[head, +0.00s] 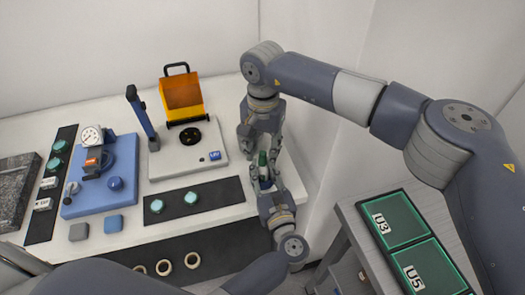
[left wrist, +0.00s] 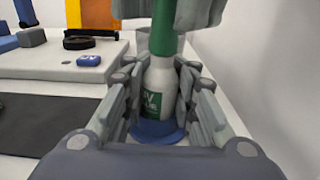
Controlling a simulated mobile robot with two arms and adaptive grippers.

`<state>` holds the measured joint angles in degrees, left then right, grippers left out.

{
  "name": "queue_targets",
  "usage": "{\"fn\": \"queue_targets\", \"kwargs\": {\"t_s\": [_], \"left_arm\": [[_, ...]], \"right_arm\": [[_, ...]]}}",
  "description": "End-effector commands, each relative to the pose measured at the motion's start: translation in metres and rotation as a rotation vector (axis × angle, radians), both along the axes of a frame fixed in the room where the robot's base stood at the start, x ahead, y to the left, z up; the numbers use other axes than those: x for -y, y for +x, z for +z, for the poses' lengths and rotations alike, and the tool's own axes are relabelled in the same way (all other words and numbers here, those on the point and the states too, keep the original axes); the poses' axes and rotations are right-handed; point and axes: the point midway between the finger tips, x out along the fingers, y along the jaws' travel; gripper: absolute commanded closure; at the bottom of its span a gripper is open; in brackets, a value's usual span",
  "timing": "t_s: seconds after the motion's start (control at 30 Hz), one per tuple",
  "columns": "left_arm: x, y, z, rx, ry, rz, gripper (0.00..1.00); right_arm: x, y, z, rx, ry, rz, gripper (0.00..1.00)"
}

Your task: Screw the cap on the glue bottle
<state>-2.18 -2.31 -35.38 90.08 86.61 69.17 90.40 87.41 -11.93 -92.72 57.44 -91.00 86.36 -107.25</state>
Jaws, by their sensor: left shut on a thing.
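The white glue bottle (left wrist: 160,80) with a green label stands upright between the fingers of my left gripper (left wrist: 155,105). The left gripper is shut on it. A blue ring or holder (left wrist: 150,130) is around its foot. The tall green cap (left wrist: 167,28) is at the bottle's top, in line with it; its thread is hidden. In the head view the cap (head: 263,158) lies between my two grippers. My right gripper (head: 262,148) points down from above with its fingers on both sides of the cap. Whether they press on it I cannot tell.
Left of the grippers are a dark mat (head: 195,200) with teal discs, a white instrument base (head: 187,160) with an orange box (head: 183,98), and a blue gauge stand (head: 100,180). A wall is close on the right. A grey cabinet with green trays (head: 400,220) stands lower right.

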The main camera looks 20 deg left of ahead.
Motion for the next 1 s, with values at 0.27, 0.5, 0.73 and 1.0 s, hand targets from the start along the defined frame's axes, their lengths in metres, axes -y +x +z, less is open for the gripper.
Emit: {"fn": "queue_targets", "kwargs": {"t_s": [0.27,0.5,0.73,1.0], "left_arm": [[0.002,-0.002,-0.005,-0.010,-0.003,-0.004,1.00],[0.002,-0.002,-0.005,-0.011,-0.004,-0.004,1.00],[0.002,-0.002,-0.006,-0.012,-0.003,-0.004,1.00],[0.002,-0.002,-0.006,-0.013,-0.004,-0.004,1.00]], "right_arm": [[0.000,0.000,0.034,0.001,0.000,0.000,0.64],[0.000,0.000,0.035,0.000,0.000,0.000,0.62],[0.000,0.000,0.034,0.000,0.000,0.000,0.41],[0.000,0.000,0.038,0.001,0.000,0.000,0.41]]}}
